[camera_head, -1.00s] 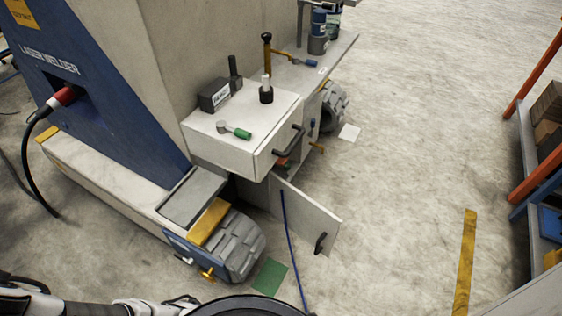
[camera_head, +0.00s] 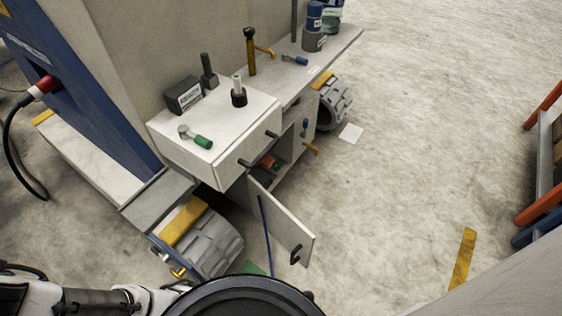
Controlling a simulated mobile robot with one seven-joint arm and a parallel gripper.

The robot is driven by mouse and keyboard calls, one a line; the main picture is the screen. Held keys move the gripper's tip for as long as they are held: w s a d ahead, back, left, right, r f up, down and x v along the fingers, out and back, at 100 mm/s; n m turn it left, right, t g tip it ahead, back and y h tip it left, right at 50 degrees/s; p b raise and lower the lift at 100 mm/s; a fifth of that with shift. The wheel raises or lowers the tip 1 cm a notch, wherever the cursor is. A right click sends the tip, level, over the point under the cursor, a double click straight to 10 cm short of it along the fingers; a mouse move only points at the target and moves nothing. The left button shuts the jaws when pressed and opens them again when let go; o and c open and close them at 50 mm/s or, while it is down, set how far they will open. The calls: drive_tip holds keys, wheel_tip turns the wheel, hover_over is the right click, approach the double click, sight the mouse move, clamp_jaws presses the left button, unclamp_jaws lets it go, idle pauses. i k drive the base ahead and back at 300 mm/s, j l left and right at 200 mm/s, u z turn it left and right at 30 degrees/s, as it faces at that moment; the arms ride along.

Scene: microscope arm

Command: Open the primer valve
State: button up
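I cannot tell for certain which part is the primer valve. A small lever with a green grip (camera_head: 202,141) lies on the unit's top. A yellow handle (camera_head: 311,149) sticks out from the cabinet's right side. A small yellow tap (camera_head: 178,272) sits low by the near wheel. My gripper is not in view; only parts of my arm show along the bottom edge, apart from all of these.
The cabinet door (camera_head: 282,226) hangs open below the drawer unit (camera_head: 218,169), with a blue hose in front. A black box (camera_head: 184,95) and a black and white post (camera_head: 238,92) stand on top.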

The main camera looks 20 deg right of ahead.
sight(276, 165)
drive_tip(key=l, duration=0.65)
drive_tip(key=i+l, duration=0.15)
drive_tip(key=l, duration=1.2)
drive_tip(key=i+u, duration=0.05)
drive_tip(key=i, duration=0.05)
